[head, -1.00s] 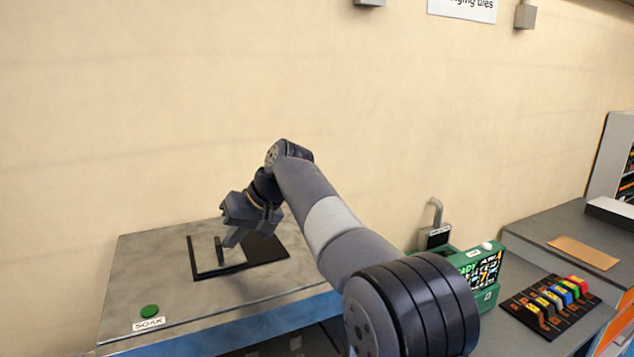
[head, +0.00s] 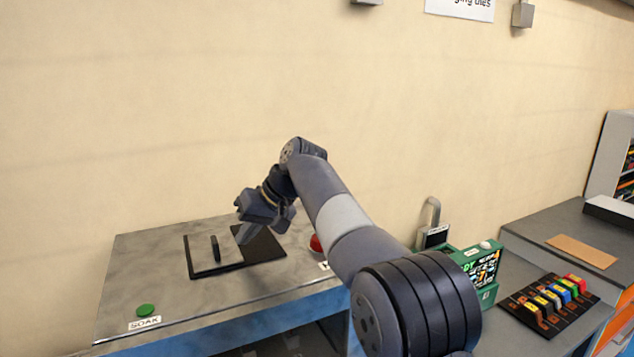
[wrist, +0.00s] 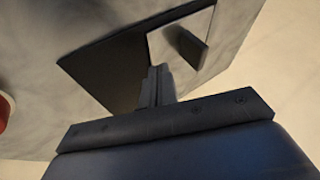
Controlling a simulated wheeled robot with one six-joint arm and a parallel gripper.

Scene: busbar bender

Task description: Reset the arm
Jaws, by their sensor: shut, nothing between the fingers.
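My gripper (head: 243,236) is over the right part of a black mat (head: 206,267) on the grey bench in the head view. Its fingers are shut together with nothing between them. In the wrist view the shut fingers (wrist: 158,85) point toward the mat (wrist: 112,72).
A green button (head: 146,310) labelled SOAK is at the bench's front left. A red button (head: 315,243) is partly behind my arm. A green box with a display (head: 484,264) and a rack of coloured pieces (head: 552,304) stand at right.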

